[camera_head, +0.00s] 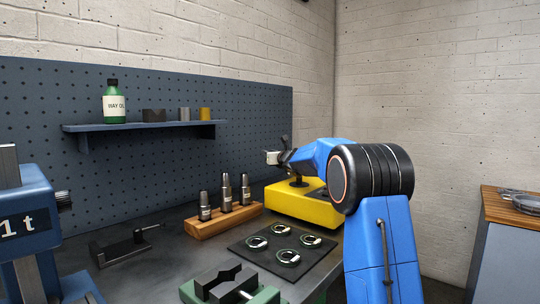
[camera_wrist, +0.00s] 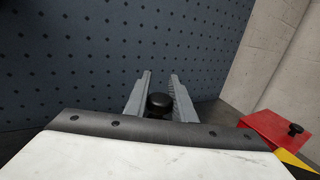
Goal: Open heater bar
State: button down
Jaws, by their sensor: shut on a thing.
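The heater (camera_head: 302,206) is a yellow box at the back right of the bench, with a black knob on top. My blue arm reaches over it from the right. In the wrist view my gripper (camera_wrist: 160,82) has its two grey fingers on either side of a round black knob (camera_wrist: 160,103), shut on it. The bar itself is not clearly visible, mostly hidden by my arm and wrist.
A red block (camera_wrist: 275,128) with a black knob shows at right. A wooden rack (camera_head: 225,220) with several tool holders and a dark mat (camera_head: 262,255) with several rings lie left and in front of the heater. A pegboard (camera_head: 250,120) stands close behind.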

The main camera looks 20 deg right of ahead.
jog(key=c, duration=1.5)
grip_release()
jog(key=shift+c, duration=0.2)
jog(key=shift+s, duration=0.1)
jog(key=s, duration=1.7)
jog(key=shift+s+d, duration=0.1)
jog(key=shift+d, duration=0.25)
